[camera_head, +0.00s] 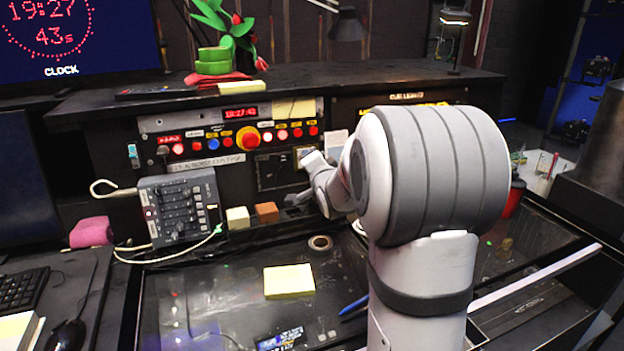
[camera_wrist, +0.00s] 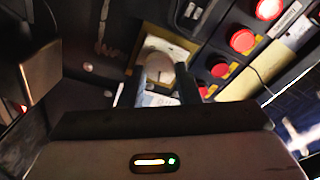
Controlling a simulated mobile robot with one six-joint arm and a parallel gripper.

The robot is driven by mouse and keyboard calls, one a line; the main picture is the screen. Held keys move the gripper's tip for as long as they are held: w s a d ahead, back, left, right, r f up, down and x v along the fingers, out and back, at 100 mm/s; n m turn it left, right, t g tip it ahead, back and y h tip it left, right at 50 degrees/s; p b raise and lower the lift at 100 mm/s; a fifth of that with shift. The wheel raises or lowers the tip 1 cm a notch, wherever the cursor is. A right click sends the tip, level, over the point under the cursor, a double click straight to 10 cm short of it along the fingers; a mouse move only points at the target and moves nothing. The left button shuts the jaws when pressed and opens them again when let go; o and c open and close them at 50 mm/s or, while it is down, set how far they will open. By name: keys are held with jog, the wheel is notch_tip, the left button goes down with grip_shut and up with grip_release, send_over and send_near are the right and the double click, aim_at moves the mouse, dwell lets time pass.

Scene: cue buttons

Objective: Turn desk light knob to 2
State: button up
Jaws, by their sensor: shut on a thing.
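The desk light knob (camera_wrist: 158,68) is a round pale knob on a cream plate (camera_wrist: 176,44) in the wrist view. My gripper (camera_wrist: 162,78) is shut on the knob, with one dark finger on each side of it. In the head view my gripper (camera_head: 298,198) reaches the dark panel right of the large button, and my arm hides most of the knob there. The number the knob points to cannot be read.
A panel with a large red button on a yellow base (camera_head: 248,138) and several small buttons is left of my arm. A grey mixer box (camera_head: 180,208) leans below it. A yellow note pad (camera_head: 289,281) and a tape roll (camera_head: 320,242) lie on the desk.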

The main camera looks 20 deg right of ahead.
jog(key=n+y+b, duration=0.1)
jog(key=n+b, duration=0.2)
jog(key=n, duration=0.4)
jog(key=n+y+b, duration=0.1)
jog(key=n+b, duration=0.2)
jog(key=n, duration=0.4)
jog(key=n+y+b, duration=0.1)
jog(key=n+b, duration=0.2)
jog(key=n, duration=0.4)
jog(key=shift+d+t, duration=0.15)
jog(key=shift+t, duration=0.15)
jog(key=shift+n, duration=0.4)
jog(key=o, duration=1)
jog(key=shift+c, duration=0.2)
jog(key=s, duration=0.7)
jog(key=shift+s+d+p, duration=0.3)
jog(key=shift+s+p, duration=0.1)
jog(key=shift+p, duration=0.05)
